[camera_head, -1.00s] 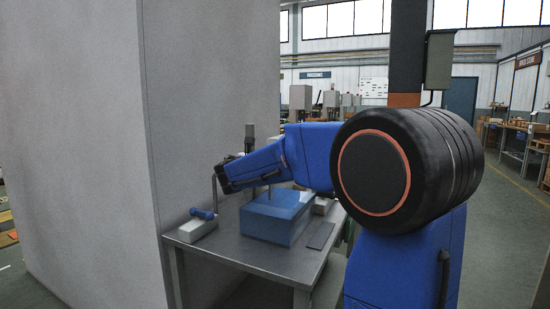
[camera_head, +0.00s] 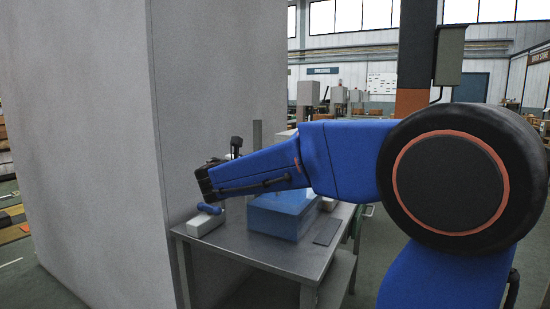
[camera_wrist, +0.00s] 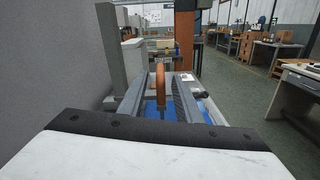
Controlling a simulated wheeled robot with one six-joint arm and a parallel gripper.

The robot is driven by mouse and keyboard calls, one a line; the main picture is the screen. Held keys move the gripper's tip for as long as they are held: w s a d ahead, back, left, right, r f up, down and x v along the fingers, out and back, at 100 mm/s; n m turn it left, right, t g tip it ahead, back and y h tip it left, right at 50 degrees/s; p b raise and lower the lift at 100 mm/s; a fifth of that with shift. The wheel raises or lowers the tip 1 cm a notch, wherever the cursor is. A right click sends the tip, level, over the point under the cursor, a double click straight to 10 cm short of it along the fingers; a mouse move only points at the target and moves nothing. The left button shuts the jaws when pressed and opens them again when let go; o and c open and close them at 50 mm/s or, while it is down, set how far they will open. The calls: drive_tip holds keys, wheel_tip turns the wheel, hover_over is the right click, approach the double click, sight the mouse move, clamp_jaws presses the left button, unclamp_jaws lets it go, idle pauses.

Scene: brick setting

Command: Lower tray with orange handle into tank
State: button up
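An orange handle (camera_wrist: 160,78) stands upright in the wrist view, with a thin rod below it running down toward blue. My gripper (camera_wrist: 162,88) has its two fingers on either side of the handle, with a gap visible on both sides. The blue tank (camera_head: 286,217) sits on the metal table in the head view, partly behind my arm. Its blue also shows below the fingers in the wrist view (camera_wrist: 212,112). The tray under the handle is hidden, so I cannot tell how deep it sits. In the head view my fingertips are hidden.
The metal table (camera_head: 250,257) stands beside a large grey wall block (camera_head: 85,150) on its left. A white box with a blue handle (camera_head: 206,224) is at the table's left edge. A dark flat plate (camera_head: 327,231) lies right of the tank. Open floor lies to the right.

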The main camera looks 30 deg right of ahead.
drive_tip(key=v, duration=0.7)
